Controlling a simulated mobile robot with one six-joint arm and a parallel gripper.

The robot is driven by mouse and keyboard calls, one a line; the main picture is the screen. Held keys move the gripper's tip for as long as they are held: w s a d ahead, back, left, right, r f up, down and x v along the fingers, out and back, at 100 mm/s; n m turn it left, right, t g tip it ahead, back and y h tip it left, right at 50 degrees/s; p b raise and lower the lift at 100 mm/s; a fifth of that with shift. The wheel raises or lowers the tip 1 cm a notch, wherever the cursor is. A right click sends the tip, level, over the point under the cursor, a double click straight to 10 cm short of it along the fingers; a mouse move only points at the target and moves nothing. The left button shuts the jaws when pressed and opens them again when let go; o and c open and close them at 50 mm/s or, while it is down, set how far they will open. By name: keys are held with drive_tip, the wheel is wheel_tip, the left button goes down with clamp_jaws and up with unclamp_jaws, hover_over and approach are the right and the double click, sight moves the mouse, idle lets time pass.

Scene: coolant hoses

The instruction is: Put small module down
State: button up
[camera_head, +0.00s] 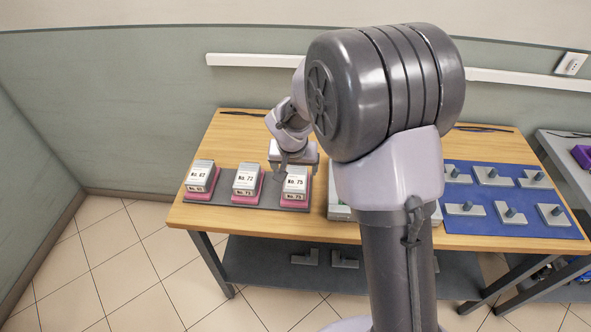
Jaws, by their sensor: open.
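Three small grey modules stand in a row on pink bases on a dark tray (270,204) at the left of the table. They are labelled No. 62 (200,176), No. 72 (246,180) and No. 75 (295,183). My gripper (290,168) is just above and behind the No. 75 module, pointing down. It is open. The fingertips are small and partly hidden, so I cannot tell whether they touch the module. The No. 75 module sits upright on its base.
My arm hides the table's middle. A pale tray (340,212) shows partly behind it. A blue mat (485,229) with several grey pegged blocks lies at the right. A lower shelf (265,270) holds grey brackets. Bare wood (228,140) is free behind the modules.

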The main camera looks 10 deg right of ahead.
drive_tip(key=s+d+f+v, duration=0.1)
drive_tip(key=s+v, duration=0.1)
drive_tip(key=v, duration=1)
drive_tip(key=s+a+r+y, duration=0.1)
drive_tip(key=s+r, duration=0.3)
drive_tip(key=s, duration=0.7)
drive_tip(key=s+a+r+t+y, duration=0.1)
drive_tip(key=s+r, duration=0.4)
drive_tip(key=s, duration=0.7)
drive_tip(key=shift+s+a+m+y, duration=0.2)
drive_tip(key=shift+m+y, duration=0.2)
drive_tip(key=shift+y, duration=0.3)
